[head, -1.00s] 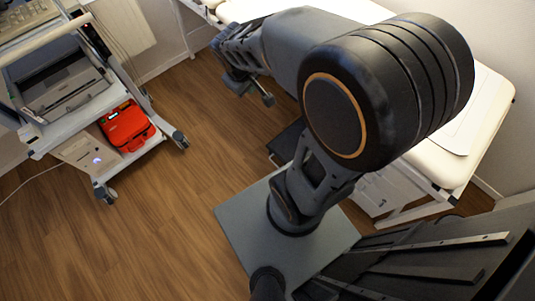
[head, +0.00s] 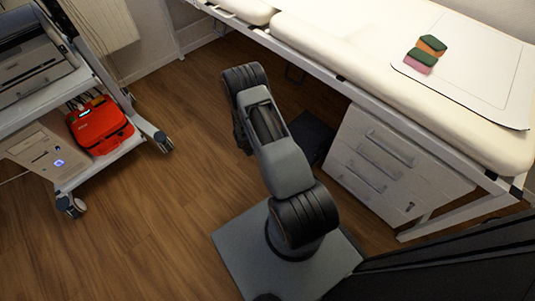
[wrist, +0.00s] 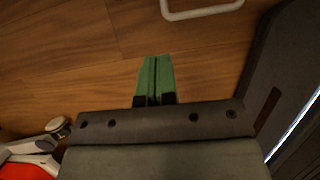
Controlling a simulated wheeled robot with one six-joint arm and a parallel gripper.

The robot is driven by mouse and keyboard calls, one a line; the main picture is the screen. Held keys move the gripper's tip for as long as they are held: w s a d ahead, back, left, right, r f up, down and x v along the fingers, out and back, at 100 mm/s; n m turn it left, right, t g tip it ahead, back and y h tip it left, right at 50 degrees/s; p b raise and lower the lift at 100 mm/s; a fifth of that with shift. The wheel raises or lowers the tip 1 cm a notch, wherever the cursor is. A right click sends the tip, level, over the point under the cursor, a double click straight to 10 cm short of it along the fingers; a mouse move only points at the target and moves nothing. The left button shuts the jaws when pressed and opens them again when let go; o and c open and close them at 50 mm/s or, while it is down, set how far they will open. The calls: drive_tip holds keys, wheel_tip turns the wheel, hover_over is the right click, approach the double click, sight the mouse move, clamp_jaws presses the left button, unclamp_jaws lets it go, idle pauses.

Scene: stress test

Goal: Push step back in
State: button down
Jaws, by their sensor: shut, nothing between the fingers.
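The step is a dark, low, flat-topped piece (head: 314,138) on the floor under the examination couch, just left of the white drawer cabinet. My arm covers part of its left side in the head view. My gripper (wrist: 155,60) shows in the wrist view with its two green fingers shut together and nothing between them. It points over bare wood floor. A pale U-shaped bar (wrist: 203,13) lies beyond the fingertips; I cannot tell what it belongs to. In the head view the gripper is hidden behind my arm.
The couch (head: 392,88) bears a white sheet and several small coloured blocks. The drawer cabinet (head: 390,165) stands below it. A wheeled cart (head: 108,163) with a red case (head: 100,124) stands at left. Open floor lies between cart and arm.

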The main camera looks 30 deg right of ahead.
drive_tip(key=b+x, duration=0.1)
drive_tip(key=x, duration=0.2)
drive_tip(key=d+b+x, duration=0.1)
drive_tip(key=b+x, duration=0.1)
drive_tip(key=x, duration=0.2)
drive_tip(key=b+x, duration=0.1)
drive_tip(key=x, duration=0.3)
drive_tip(key=shift+d+r+b, duration=0.15)
drive_tip(key=shift+d+b, duration=0.15)
drive_tip(key=shift+w+d+r, duration=0.1)
drive_tip(key=shift+w+d, duration=0.15)
drive_tip(key=shift+d, duration=0.65)
